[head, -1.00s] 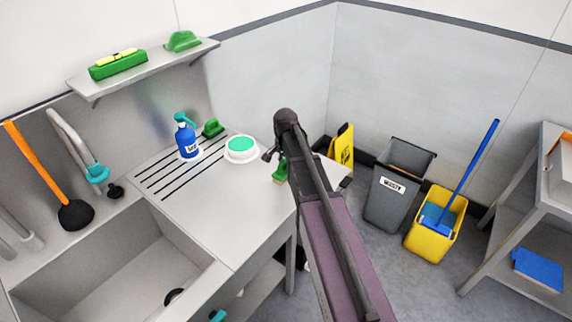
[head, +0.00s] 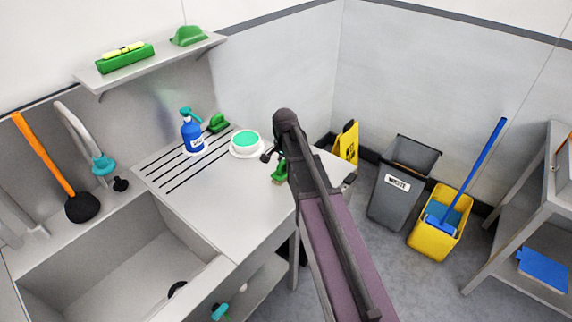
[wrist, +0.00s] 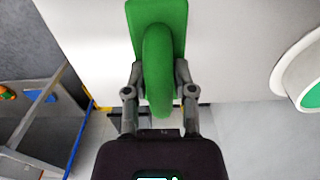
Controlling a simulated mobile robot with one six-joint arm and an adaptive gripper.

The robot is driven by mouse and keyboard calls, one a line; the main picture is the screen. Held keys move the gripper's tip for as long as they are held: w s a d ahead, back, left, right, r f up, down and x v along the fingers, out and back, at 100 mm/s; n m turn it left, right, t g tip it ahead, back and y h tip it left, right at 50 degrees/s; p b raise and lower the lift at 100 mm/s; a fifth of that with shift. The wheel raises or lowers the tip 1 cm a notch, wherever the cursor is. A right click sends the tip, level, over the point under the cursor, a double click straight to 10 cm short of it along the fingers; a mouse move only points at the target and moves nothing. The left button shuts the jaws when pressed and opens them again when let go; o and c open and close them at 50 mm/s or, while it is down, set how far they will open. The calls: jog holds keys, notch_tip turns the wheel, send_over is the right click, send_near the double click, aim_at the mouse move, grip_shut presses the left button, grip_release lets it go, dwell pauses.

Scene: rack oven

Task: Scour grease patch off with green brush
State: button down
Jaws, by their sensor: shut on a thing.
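My gripper (wrist: 160,84) is shut on the handle of a green brush (wrist: 172,22), one finger on each side. In the head view the brush (head: 278,173) shows in part beside my arm, over the right part of the steel counter (head: 221,199). My arm hides most of the gripper there. In the wrist view the brush is over the pale counter top; I cannot tell whether it touches. I cannot make out a grease patch in either view; my arm and the brush cover part of the counter.
A white dish with green contents (head: 245,140), a blue spray bottle (head: 192,134) and another green brush (head: 218,123) stand at the counter's back. The sink (head: 110,254) is left. A waste bin (head: 390,198) and yellow mop bucket (head: 435,236) stand right.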

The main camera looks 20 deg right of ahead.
aim_at(278, 165)
jog(key=shift+s+a+f, duration=0.15)
jog(key=shift+s+a, duration=0.1)
jog(key=shift+s, duration=0.05)
jog(key=shift+s+a, duration=0.4)
jog(key=shift+a, duration=0.25)
jog(key=shift+s+a, duration=0.4)
jog(key=shift+a, duration=0.25)
jog(key=shift+w+d, duration=0.1)
jog(key=shift+w, duration=0.05)
jog(key=shift+w+d+r+p, duration=0.25)
jog(key=shift+w+d+p, duration=0.15)
jog(key=shift+w+d, duration=0.7)
jog(key=shift+s+d, duration=0.1)
jog(key=shift+d, duration=0.1)
jog(key=shift+d, duration=0.1)
jog(key=shift+w+d+f, duration=0.1)
jog(key=shift+w+d, duration=0.85)
jog(key=shift+d, duration=0.3)
